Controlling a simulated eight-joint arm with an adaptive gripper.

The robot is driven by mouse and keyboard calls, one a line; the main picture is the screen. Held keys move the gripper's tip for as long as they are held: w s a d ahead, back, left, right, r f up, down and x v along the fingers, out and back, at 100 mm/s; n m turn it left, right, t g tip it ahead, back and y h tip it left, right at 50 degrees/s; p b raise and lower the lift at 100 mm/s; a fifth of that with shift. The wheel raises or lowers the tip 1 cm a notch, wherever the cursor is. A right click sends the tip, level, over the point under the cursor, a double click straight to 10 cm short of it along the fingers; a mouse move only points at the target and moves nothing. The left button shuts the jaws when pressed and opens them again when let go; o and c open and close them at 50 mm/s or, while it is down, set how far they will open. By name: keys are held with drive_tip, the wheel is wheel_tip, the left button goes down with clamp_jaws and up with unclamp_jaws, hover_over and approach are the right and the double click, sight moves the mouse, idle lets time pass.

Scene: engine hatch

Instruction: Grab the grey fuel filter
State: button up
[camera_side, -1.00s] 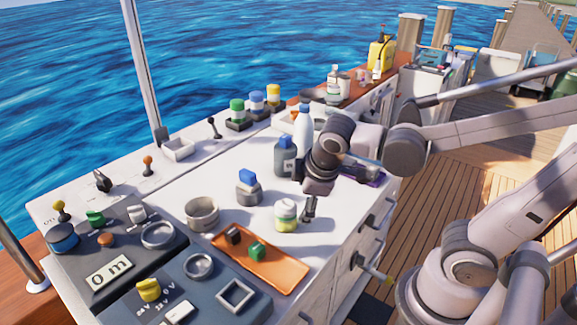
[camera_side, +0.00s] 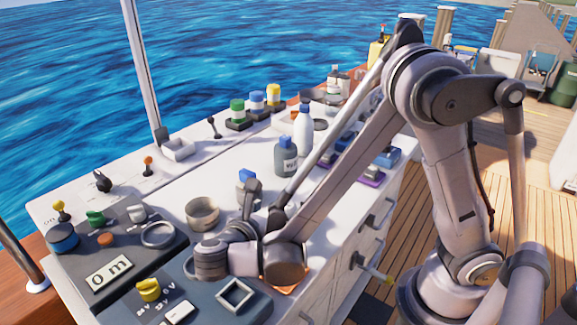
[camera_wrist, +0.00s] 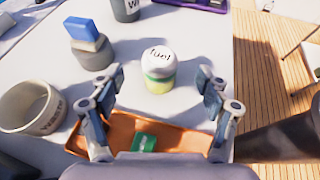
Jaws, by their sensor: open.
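A grey round piece with a blue block on top (camera_wrist: 94,50) stands at the upper left in the wrist view. A clear jar (camera_wrist: 158,72) with a white lid marked "fuel" and yellow-green contents stands upright at the centre of the wrist view. My gripper (camera_wrist: 156,83) is open and empty, with one finger on each side of the jar in the picture; I cannot tell how near it is. In the side view my gripper (camera_side: 263,206) is low over the worktop, and my arm hides the jar.
An orange tray (camera_wrist: 182,137) with a green block (camera_wrist: 144,143) lies below my fingers. A round beige container (camera_wrist: 30,108) stands left. A dark grey bottle (camera_side: 286,158) and a white bottle (camera_side: 303,130) stand farther back. The worktop ends at the right, above the deck.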

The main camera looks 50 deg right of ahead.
drive_tip(key=shift+x, duration=3.65)
drive_tip(key=c, duration=1.5)
